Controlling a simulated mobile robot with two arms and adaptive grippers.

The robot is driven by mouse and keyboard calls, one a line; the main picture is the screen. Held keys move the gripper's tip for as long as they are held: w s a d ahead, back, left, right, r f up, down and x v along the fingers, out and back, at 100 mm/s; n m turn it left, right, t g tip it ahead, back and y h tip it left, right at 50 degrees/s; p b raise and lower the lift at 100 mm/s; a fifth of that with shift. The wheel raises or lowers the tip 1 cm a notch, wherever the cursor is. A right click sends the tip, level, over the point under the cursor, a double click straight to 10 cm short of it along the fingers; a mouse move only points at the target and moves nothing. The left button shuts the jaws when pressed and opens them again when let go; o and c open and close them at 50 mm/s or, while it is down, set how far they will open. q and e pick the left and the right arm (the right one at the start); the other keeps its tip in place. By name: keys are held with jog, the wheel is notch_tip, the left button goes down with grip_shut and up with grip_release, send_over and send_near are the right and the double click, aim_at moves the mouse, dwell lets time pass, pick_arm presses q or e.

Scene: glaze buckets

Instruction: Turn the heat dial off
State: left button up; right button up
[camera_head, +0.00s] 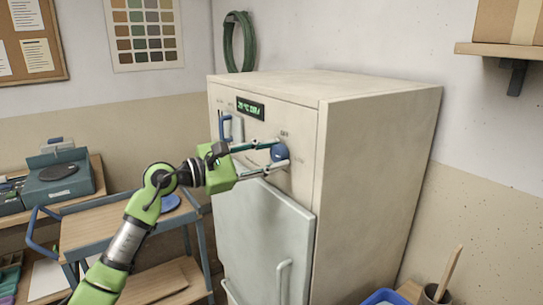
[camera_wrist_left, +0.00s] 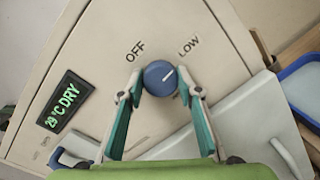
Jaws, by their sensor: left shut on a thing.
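The heat dial (camera_wrist_left: 160,78) is a round blue knob on the front of a cream cabinet (camera_head: 375,180). A white mark on it points toward LOW, away from OFF, in the left wrist view. The dial also shows in the head view (camera_head: 279,153). My left gripper (camera_head: 277,155) reaches it from the left, with one finger on each side. In the wrist view the fingertips (camera_wrist_left: 160,90) are closed on the dial's sides. My right gripper is not seen.
Below the dial is a grey-green cabinet door (camera_head: 265,240) with a handle. A blue-framed cart (camera_head: 125,222) stands left of the cabinet. A wall shelf (camera_head: 505,51) with a box is at upper right. A blue tray (camera_head: 385,297) and a pot sit at lower right.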

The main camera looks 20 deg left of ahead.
pick_arm(q)
jog(key=shift+n, duration=2)
jog(key=n+p, duration=0.2)
jog(key=n, duration=0.2)
jog(key=shift+r+t, duration=0.1)
jog(key=shift+t, duration=0.3)
jog(key=shift+n+p, duration=0.9)
jog(key=shift+p, duration=0.1)
jog(key=n+p, duration=0.4)
jog(key=shift+a+n+t+p, duration=0.1)
jog(key=shift+n+t+p, duration=0.2)
jog(key=shift+n+p, duration=0.1)
jog(key=shift+n+y+p, duration=0.3)
jog(key=shift+n+p, duration=1.3)
jog(key=shift+n, duration=0.1)
jog(key=shift+f, duration=0.2)
jog(key=o, duration=1.1)
